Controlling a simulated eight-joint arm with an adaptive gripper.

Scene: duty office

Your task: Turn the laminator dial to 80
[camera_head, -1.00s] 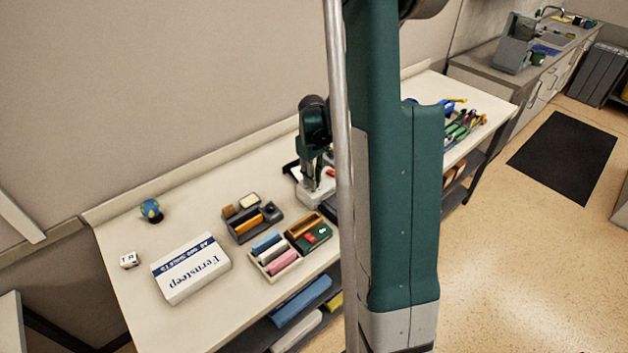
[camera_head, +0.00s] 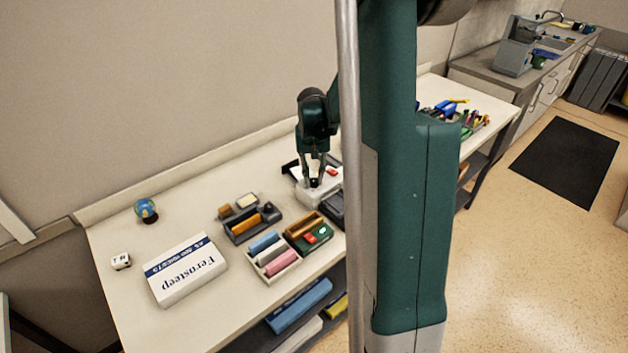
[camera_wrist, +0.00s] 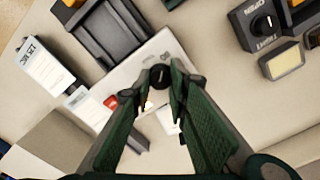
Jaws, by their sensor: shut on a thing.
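The white laminator (camera_head: 327,194) sits on the long table, partly hidden behind my arm in the head view. It also shows in the wrist view (camera_wrist: 128,82), with a red button (camera_wrist: 111,101) on its top. Its round black dial (camera_wrist: 160,73) lies between my fingertips. My gripper (camera_wrist: 162,80) points down at the laminator and is shut on the dial, a finger on either side. In the head view my gripper (camera_head: 315,180) is over the laminator's top. The dial's scale is mostly hidden by the fingers, so I cannot read its setting.
A dark open tray (camera_wrist: 103,32) lies beside the laminator. A black box with a knob (camera_wrist: 250,38) is at the wrist view's upper right. A paper pack (camera_head: 187,272), a tray of rolls (camera_head: 287,270) and a small globe (camera_head: 146,208) stand left along the table.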

